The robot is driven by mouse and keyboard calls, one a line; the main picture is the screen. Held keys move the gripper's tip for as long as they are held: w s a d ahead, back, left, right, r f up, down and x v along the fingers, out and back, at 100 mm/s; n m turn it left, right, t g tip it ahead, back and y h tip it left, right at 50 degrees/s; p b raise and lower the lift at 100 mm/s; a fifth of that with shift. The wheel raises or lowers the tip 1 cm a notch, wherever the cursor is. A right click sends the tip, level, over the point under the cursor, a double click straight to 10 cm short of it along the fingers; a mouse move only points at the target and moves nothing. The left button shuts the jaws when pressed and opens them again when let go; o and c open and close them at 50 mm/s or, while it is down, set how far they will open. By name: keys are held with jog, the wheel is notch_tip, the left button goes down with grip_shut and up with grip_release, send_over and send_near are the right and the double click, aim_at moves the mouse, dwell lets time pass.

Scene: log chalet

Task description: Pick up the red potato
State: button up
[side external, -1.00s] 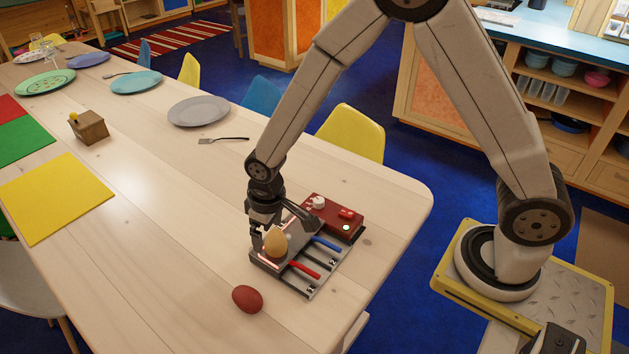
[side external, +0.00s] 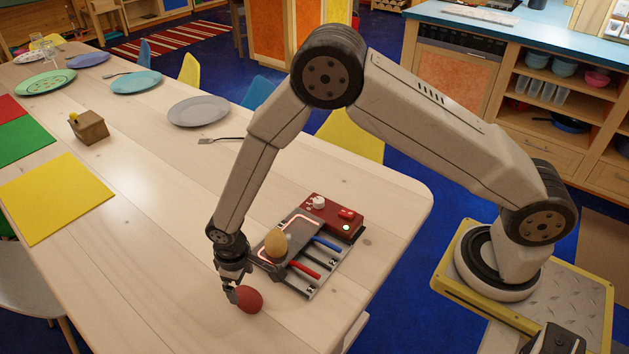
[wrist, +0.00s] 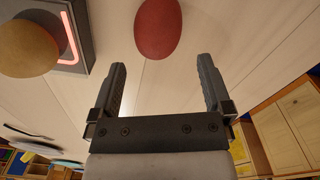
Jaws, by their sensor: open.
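The red potato (side external: 249,299) lies on the wooden table near its front edge. In the wrist view the red potato (wrist: 158,28) is at the top, just beyond the fingertips and roughly in line with the gap between them. My gripper (side external: 231,295) is low over the table, close beside the potato on its left in the side view. In the wrist view my gripper (wrist: 163,65) has its two fingers wide apart with nothing between them. The side view does not show clearly whether a finger touches the potato.
A yellow-tan potato (side external: 276,242) sits on a dark plate with a glowing red outline, part of a device with blue and red levers and a red control box (side external: 333,216). A yellow mat (side external: 56,198) and a small wooden box (side external: 89,127) lie left. Table left of the gripper is clear.

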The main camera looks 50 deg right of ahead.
aim_at(246, 294)
jog(key=shift+f, duration=0.75)
jog(key=shift+d+f, duration=0.15)
jog(key=shift+f, duration=2.45)
jog(key=c, duration=1.1)
jog(key=shift+r, duration=0.15)
